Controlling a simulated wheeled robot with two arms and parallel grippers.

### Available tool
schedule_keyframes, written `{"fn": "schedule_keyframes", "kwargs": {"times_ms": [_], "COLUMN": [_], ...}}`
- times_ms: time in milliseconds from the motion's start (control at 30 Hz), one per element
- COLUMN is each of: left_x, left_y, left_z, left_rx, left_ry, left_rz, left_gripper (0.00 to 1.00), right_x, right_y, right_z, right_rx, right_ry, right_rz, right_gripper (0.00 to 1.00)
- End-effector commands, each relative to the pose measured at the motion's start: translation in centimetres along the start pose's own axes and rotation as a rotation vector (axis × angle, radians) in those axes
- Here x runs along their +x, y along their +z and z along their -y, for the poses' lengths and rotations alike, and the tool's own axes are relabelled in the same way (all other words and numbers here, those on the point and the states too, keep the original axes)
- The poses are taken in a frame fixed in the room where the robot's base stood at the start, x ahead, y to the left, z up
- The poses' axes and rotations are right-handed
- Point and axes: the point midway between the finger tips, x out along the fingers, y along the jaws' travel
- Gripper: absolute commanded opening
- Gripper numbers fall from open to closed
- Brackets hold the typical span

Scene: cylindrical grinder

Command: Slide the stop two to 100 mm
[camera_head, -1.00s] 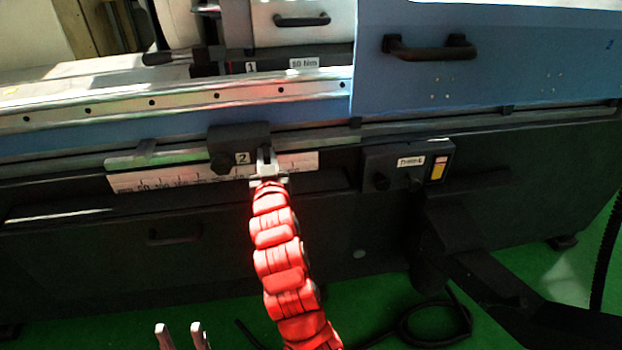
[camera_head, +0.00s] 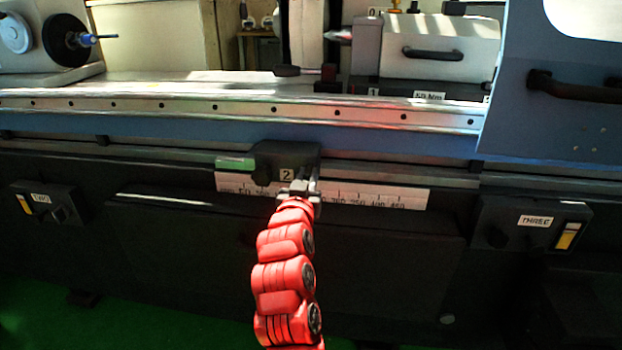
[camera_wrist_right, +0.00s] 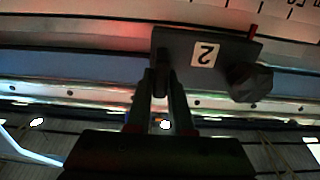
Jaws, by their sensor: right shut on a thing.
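Stop two (camera_head: 272,158) is a dark block with a white "2" label, on the front rail above a white ruler scale (camera_head: 400,198). It stands over the left part of the scale, just right of the "50" mark; the numbers behind it are hidden. My right gripper (camera_head: 303,186) is shut on the stop at its lower right side. In the right wrist view the stop (camera_wrist_right: 225,48) appears upside down with a dark knob (camera_wrist_right: 250,82), and the gripper fingers (camera_wrist_right: 160,85) reach one end of it. My left gripper is out of view.
A dark box labelled "THREE" (camera_head: 535,222) is on the machine front at right, and another switch box (camera_head: 45,203) is at far left. The rail (camera_head: 400,172) right of the stop is clear. A blue guard (camera_head: 560,130) stands at upper right.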

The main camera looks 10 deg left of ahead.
Motion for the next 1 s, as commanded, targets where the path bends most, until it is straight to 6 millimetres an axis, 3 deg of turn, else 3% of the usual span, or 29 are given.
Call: {"fn": "schedule_keyframes", "kwargs": {"times_ms": [100, 133, 300, 667, 867, 1000], "left_x": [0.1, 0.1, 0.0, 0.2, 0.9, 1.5], "left_y": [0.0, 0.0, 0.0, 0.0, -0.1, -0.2], "left_z": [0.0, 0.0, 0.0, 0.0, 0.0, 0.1], "left_rx": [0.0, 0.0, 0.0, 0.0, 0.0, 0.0], "left_ry": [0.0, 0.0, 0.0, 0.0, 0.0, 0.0], "left_rz": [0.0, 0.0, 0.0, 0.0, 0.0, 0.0], "left_gripper": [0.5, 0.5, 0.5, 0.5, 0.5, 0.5], "right_x": [0.0, 0.0, 0.0, -0.5, -3.6, -7.3], "right_y": [-0.3, -0.3, -0.2, -0.2, -0.2, -0.3], "right_z": [0.0, 0.0, -0.1, 0.0, 0.1, 0.1], "right_rx": [0.002, 0.002, 0.001, 0.002, 0.002, 0.002], "right_ry": [-0.001, -0.001, 0.0, 0.0, -0.003, -0.005], "right_rz": [-0.005, -0.005, -0.004, -0.004, -0.002, -0.005], "right_gripper": [0.0, 0.23, 0.5, 0.5, 0.5, 0.5]}}
